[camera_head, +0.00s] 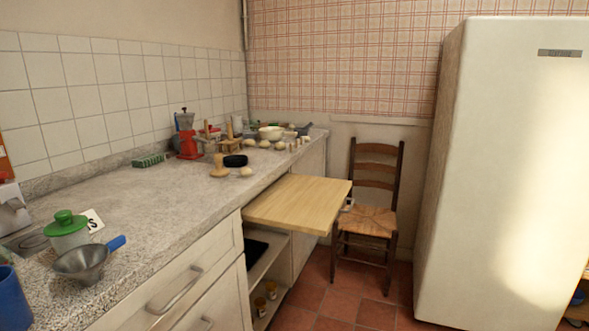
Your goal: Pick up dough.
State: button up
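Several small pale rounded lumps that look like dough lie on the far part of the stone counter. One pale lump (246,172) sits apart from the others, near the counter's front edge, just in front of a black round dish (235,160). More pale lumps (265,144) lie farther back near a cream bowl (271,132). They are small in the picture, so I cannot tell for certain which are dough. My gripper is not in view.
A wooden board (298,203) juts out from the counter front. A chair (370,205) stands beyond it, with a tall white fridge (505,180) at right. A funnel (82,263) and green-lidded jar (67,232) stand on the near counter. Red-tiled floor shows between.

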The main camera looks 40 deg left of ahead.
aim_at(246, 172)
jog(key=z, duration=0.25)
jog(key=k, duration=1.25)
jog(key=u, duration=1.7)
jog(key=i, duration=1)
